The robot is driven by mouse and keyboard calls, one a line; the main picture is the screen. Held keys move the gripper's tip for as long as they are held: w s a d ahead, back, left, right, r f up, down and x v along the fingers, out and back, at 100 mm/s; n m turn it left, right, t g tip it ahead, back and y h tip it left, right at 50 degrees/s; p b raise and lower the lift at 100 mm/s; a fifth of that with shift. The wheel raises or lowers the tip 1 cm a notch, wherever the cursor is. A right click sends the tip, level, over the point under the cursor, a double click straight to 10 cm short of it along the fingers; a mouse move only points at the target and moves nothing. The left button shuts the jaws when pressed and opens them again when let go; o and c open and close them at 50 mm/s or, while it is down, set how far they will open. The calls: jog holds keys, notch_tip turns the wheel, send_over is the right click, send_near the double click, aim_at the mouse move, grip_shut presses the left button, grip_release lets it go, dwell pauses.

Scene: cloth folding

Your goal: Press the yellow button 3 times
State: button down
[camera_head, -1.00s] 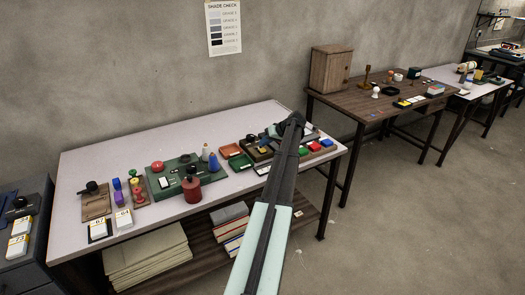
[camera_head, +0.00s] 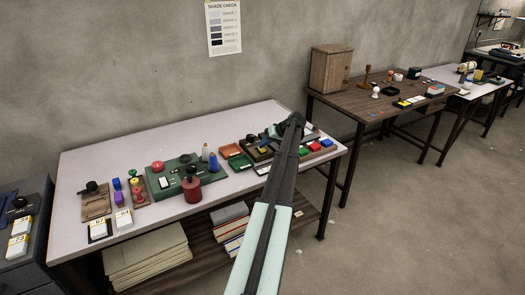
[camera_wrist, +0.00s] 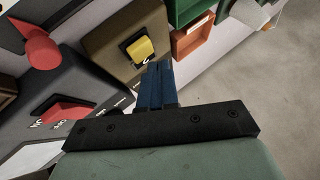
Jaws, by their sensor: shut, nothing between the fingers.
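The yellow button (camera_wrist: 141,49) sits in a dark frame on an olive-brown box (camera_wrist: 115,42) in the wrist view. It looks like a raised rocker or block. My gripper (camera_wrist: 160,66) shows as blue fingers held together with nothing between them. Its tips are close to the lower right edge of the button's frame in that view; I cannot tell whether they touch the box. In the head view my gripper (camera_head: 271,131) is over the right part of the white table, and the button is too small to make out surely beside my arm.
Orange (camera_wrist: 193,43) and green trays lie beyond. A dark red canister (camera_head: 193,189) stands on the white table (camera_head: 135,145).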

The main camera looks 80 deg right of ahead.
aim_at(265, 150)
jog(key=shift+f, duration=0.35)
jog(key=shift+f, duration=0.5)
dwell(0.8)
jog(key=shift+r, duration=0.95)
jog(key=shift+r, duration=0.15)
jog(key=shift+r, duration=2.35)
